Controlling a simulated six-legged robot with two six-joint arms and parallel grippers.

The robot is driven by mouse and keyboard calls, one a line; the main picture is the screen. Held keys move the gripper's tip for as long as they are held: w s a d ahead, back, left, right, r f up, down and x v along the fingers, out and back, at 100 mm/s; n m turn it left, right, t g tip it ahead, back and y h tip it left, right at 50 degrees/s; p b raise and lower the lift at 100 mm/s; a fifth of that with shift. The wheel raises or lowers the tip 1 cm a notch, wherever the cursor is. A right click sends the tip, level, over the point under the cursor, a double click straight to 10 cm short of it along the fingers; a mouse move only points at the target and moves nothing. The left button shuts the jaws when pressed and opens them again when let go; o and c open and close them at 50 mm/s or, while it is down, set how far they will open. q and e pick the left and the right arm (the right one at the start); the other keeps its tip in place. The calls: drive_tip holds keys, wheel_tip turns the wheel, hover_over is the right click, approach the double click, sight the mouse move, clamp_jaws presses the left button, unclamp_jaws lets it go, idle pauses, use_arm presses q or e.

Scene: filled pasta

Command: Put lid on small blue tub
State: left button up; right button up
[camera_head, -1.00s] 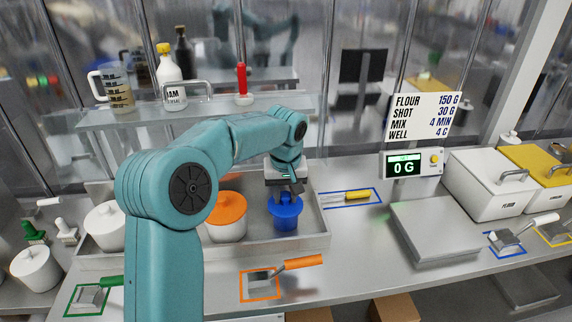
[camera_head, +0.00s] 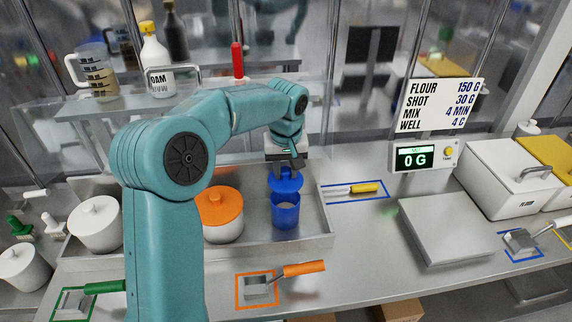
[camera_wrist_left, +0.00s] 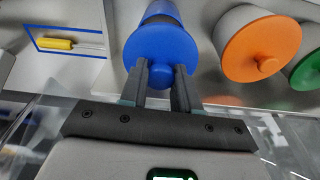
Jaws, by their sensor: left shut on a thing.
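My left gripper (camera_head: 286,168) is shut on the knob of the round blue lid (camera_head: 286,184). It holds the lid above the small blue tub (camera_head: 286,214), with a gap between them; the tub's open top shows below the lid. The tub stands upright in the metal tray (camera_head: 322,240). In the left wrist view the fingers (camera_wrist_left: 161,80) flank the knob of the lid (camera_wrist_left: 160,42), and the tub (camera_wrist_left: 161,10) is mostly hidden behind it. My right gripper is not in view.
A white tub with an orange lid (camera_head: 219,206) stands in the tray, left of the blue tub. A white-lidded tub (camera_head: 96,224) is farther left. A yellow-handled tool (camera_head: 362,188) lies right of the tray, and an orange-handled scraper (camera_head: 302,269) in front.

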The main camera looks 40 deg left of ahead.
sight(285, 180)
use_arm(q)
drive_tip(key=f+b, duration=0.2)
drive_tip(key=f, duration=0.1)
drive_tip(key=w+f+b, duration=0.1)
drive_tip(key=shift+a+f, duration=0.35)
drive_tip(key=shift+s+d+f, duration=0.15)
drive_tip(key=shift+s+d, duration=0.1)
drive_tip(key=shift+s, duration=0.05)
drive_tip(key=shift+s+f+b, duration=0.25)
drive_tip(key=shift+b, duration=0.3)
drive_tip(key=shift+a+f, duration=0.15)
drive_tip(key=shift+f, duration=0.15)
drive_tip(key=shift+w+a+f, duration=0.2)
drive_tip(key=shift+w+f, duration=0.1)
drive_tip(key=shift+w, duration=0.2)
drive_tip(key=shift+d+r, duration=0.1)
drive_tip(key=shift+d, duration=0.05)
drive_tip(key=shift+s+d+r, duration=0.1)
drive_tip(key=shift+s+r, duration=0.1)
drive_tip(key=shift+s, duration=0.2)
drive_tip(key=shift+w+a+f, duration=0.2)
drive_tip(key=shift+w, duration=0.05)
drive_tip(key=shift+w+d, duration=0.1)
drive_tip(key=shift+s+d+r, duration=0.15)
drive_tip(key=shift+s+d, duration=0.05)
drive_tip(key=shift+s, duration=0.05)
drive_tip(key=shift+w+a, duration=0.15)
drive_tip(key=shift+w, duration=0.05)
drive_tip(key=shift+s, duration=0.3)
